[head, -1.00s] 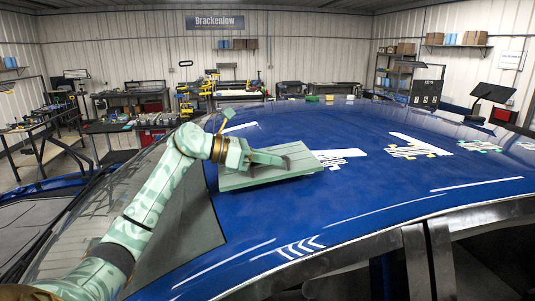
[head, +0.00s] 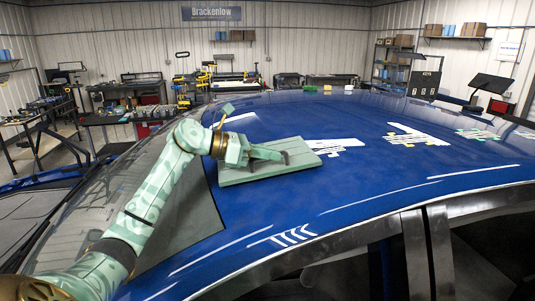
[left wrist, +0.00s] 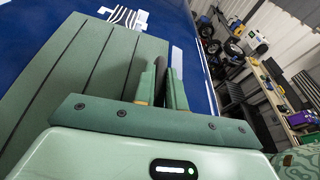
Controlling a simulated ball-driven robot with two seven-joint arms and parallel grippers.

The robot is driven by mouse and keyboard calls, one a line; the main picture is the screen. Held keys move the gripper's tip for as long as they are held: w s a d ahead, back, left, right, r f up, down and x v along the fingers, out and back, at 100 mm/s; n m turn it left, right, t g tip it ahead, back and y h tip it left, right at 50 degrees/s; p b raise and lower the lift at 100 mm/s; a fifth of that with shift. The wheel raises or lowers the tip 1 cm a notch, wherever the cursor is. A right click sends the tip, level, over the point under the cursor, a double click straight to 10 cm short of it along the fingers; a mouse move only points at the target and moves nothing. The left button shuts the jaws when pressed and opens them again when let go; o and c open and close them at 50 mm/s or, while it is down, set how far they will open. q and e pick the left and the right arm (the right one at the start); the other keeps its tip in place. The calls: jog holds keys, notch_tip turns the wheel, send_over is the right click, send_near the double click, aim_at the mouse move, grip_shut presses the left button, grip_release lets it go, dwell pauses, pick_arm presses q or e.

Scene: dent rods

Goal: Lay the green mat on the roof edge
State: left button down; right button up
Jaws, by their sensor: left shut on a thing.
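The green mat (head: 240,174) is a flat, slatted green panel at the left part of the blue car roof (head: 375,185). It lies level, on or just above the roof; I cannot tell if it touches everywhere. In the left wrist view the mat (left wrist: 65,85) fills the left side, with dark grooves between its slats. My left gripper (head: 285,157) reaches over the mat from the left. Its two fingers (left wrist: 163,88) are shut on a dark, narrow part beside the mat's slats, which seems to be its handle. My right gripper is not in view.
White decals (head: 333,147) lie on the roof just right of the mat. Small colored blocks (head: 328,88) stand along the roof's far edge. The dark windshield (head: 110,190) slopes down at left. Workbenches (head: 128,95) and shelves stand along the far wall.

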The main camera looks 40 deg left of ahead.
pick_arm(q)
jog(key=c, duration=1.4)
grip_release()
jog(key=shift+o, duration=0.2)
jog(key=shift+a, duration=0.1)
jog(key=shift+s+a, duration=0.25)
jog(key=b+v, duration=0.7)
jog(key=v, duration=0.8)
jog(key=shift+s+r, duration=0.2)
jog(key=shift+s, duration=0.05)
